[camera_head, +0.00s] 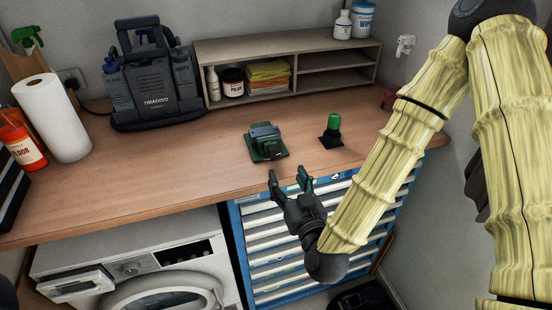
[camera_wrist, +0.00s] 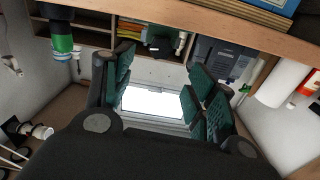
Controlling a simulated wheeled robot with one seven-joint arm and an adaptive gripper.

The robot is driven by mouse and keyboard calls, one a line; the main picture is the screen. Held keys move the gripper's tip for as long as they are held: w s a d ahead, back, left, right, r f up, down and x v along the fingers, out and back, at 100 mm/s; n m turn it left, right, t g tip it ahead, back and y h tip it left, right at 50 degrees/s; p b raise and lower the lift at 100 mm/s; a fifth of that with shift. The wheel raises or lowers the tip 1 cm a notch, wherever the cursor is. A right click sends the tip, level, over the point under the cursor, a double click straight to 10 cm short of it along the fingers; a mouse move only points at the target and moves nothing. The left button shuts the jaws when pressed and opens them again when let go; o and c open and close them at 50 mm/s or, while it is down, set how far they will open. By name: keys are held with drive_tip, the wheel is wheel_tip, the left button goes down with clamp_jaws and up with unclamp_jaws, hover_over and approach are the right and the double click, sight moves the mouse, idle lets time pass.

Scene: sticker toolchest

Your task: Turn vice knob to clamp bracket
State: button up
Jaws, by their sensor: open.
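A small green and dark grey block (camera_head: 265,142), which looks like the vice, sits on the worktop near its front edge. Its knob and any bracket cannot be told apart at this size. It also shows as a dark shape (camera_wrist: 157,38) upside down in the wrist view. To its right stands a black piece with a green cylindrical top (camera_head: 333,122), seen at the upper left of the wrist view (camera_wrist: 63,43). My gripper (camera_head: 288,179) is open and empty, in front of the worktop edge, apart from both. Its green-padded fingers (camera_wrist: 158,80) are spread.
The wooden worktop (camera_head: 165,165) is clear left of the vice. A shelf unit (camera_head: 330,85) and a grey cleaning machine (camera_head: 155,85) stand behind. A paper roll (camera_head: 52,115) is at the left. A blue drawer chest (camera_head: 270,240) and a washing machine (camera_head: 140,265) are below.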

sight(275, 154)
drive_tip(key=shift+f+b+x, duration=0.25)
drive_tip(key=shift+b+x, duration=0.95)
drive_tip(key=shift+b, duration=0.65)
drive_tip(key=w+b, duration=0.1)
drive_tip(key=b, duration=0.3)
drive_tip(key=shift+w+a, duration=0.2)
drive_tip(key=shift+w+a+r+b, duration=0.1)
drive_tip(key=shift+w+b, duration=0.15)
drive_tip(key=shift+b, duration=0.8)
drive_tip(key=p+x, duration=0.1)
drive_tip(key=x, duration=0.3)
drive_tip(key=shift+w+r+p, duration=0.1)
drive_tip(key=shift+r+p, duration=0.1)
drive_tip(key=shift+p, duration=0.2)
drive_tip(key=shift+w+a, duration=0.2)
drive_tip(key=shift+w, duration=0.35)
drive_tip(key=c, duration=1)
